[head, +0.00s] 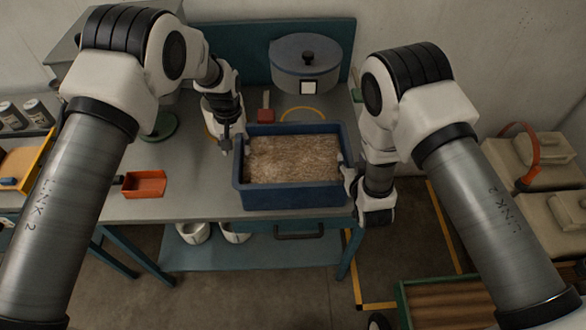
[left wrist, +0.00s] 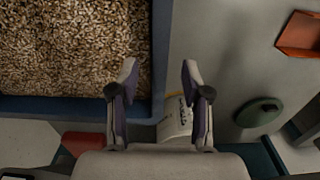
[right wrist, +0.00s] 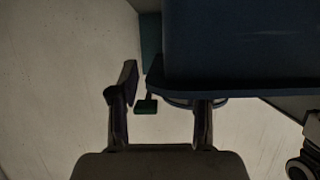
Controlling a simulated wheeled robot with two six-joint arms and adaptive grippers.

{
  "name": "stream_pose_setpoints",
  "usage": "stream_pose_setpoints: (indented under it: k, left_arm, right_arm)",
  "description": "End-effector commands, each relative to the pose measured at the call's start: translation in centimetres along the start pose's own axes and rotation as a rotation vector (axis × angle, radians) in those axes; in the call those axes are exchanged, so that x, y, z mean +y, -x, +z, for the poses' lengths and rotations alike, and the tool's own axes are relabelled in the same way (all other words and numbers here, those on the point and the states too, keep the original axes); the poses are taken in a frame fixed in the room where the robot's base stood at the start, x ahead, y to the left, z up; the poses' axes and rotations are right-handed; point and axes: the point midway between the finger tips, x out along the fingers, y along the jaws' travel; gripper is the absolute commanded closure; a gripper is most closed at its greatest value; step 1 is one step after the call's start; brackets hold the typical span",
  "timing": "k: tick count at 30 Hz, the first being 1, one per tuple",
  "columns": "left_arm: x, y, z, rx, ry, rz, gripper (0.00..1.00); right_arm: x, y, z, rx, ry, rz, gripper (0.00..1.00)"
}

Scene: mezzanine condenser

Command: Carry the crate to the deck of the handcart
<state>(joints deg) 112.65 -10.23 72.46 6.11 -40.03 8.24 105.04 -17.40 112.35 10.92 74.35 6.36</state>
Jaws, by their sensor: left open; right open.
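The blue crate (head: 292,198), filled with tan pellets, sits level on the grey bench top at its front right. My left gripper (head: 226,146) is open at the crate's left end. In the left wrist view, its fingers (left wrist: 157,82) appear on either side of the crate's end wall (left wrist: 160,50); contact cannot be told. My right gripper (head: 350,182) is open at the crate's right end. The right wrist view is dark: the crate's blue side (right wrist: 235,40) is close to one finger. A green-framed slatted deck (head: 455,303), apparently the handcart's, is partly in view at lower right.
The bench (head: 190,208) also holds a lidded grey pot (head: 305,70), a red-orange tray (head: 144,184) and a small red block (head: 265,106). White tubs (head: 194,232) stand on its lower shelf. Tan sacks (head: 530,165) lie at right. Yellow floor tape runs between bench and deck.

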Motion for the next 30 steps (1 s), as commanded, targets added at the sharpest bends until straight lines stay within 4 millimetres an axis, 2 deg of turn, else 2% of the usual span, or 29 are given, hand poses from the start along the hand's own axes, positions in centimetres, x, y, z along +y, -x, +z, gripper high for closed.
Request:
stream_pose_setpoints:
  k: [3, 6, 10, 17, 20, 21, 30]
  left_arm:
    - [0.0, -2.0, 0.1, -0.002, -0.001, 0.0, 0.52]
    - [0.0, -3.2, 0.0, -0.001, 0.0, 0.0, 0.52]
    - [0.0, -3.8, 0.0, -0.001, 0.001, 0.0, 0.52]
    - [0.0, -3.9, 0.0, 0.0, 0.001, 0.0, 0.52]
    - [0.0, -3.9, 0.0, 0.0, 0.001, 0.0, 0.84]
    - [0.0, -3.9, 0.0, 0.0, 0.001, 0.0, 0.98]
    - [0.0, -3.9, 0.0, 0.0, 0.0, 0.0, 1.0]
  right_arm:
    - [0.1, -2.0, 0.0, 0.001, -0.002, 0.001, 0.52]
    - [0.0, -3.2, -0.1, 0.001, -0.001, 0.001, 0.52]
    - [0.0, -3.8, -0.1, 0.001, -0.001, 0.001, 0.52]
    - [0.0, -3.9, 0.0, 0.0, 0.0, 0.0, 0.52]
    - [0.0, -3.9, 0.0, 0.0, 0.0, 0.0, 0.84]
    - [0.0, -3.9, 0.0, 0.0, 0.0, 0.0, 0.98]
    - [0.0, -3.9, -0.1, 0.001, 0.0, 0.001, 1.0]
